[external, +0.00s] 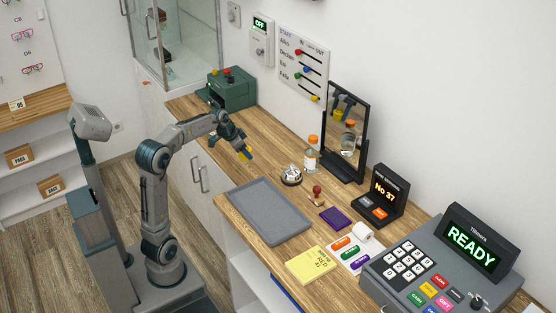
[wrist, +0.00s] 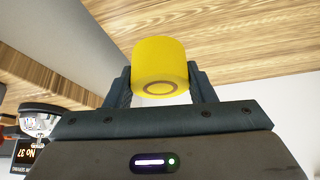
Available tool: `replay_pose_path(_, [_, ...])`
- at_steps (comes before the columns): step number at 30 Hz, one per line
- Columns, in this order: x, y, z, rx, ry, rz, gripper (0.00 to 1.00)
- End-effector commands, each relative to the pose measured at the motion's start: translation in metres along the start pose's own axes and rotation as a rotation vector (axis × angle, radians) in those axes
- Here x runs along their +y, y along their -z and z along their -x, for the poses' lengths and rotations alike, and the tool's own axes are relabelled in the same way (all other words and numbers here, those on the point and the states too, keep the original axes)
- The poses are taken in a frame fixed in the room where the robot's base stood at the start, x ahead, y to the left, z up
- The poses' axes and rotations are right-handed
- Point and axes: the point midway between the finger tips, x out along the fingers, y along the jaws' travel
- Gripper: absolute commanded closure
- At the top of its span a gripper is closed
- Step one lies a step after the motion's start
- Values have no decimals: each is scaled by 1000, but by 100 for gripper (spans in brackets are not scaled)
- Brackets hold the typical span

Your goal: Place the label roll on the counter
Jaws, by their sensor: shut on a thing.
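The yellow label roll (wrist: 160,58) has a brown core and sits between the two fingers of my gripper (wrist: 161,80) in the wrist view. The fingers are shut on its sides.
A grey tray (external: 262,209), a bell (external: 291,175), a bottle (external: 311,155) and a standing mirror (external: 345,135) are to the right. A green box (external: 232,90) stands behind at the left. Bare counter lies between the green box and the bell.

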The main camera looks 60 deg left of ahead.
Motion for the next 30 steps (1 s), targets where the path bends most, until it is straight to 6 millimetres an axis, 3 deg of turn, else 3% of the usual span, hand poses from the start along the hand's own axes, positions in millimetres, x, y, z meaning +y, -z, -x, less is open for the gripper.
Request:
replay_pose_path(6, [12,5,6,0,1,0,74])
replay_pose_path(14, [12,12,18,4,3,-2,74])
replay_pose_path(24, [12,63,105,5,3,-1,74])
replay_pose_path(30, [12,80,137,1,2,0,74])
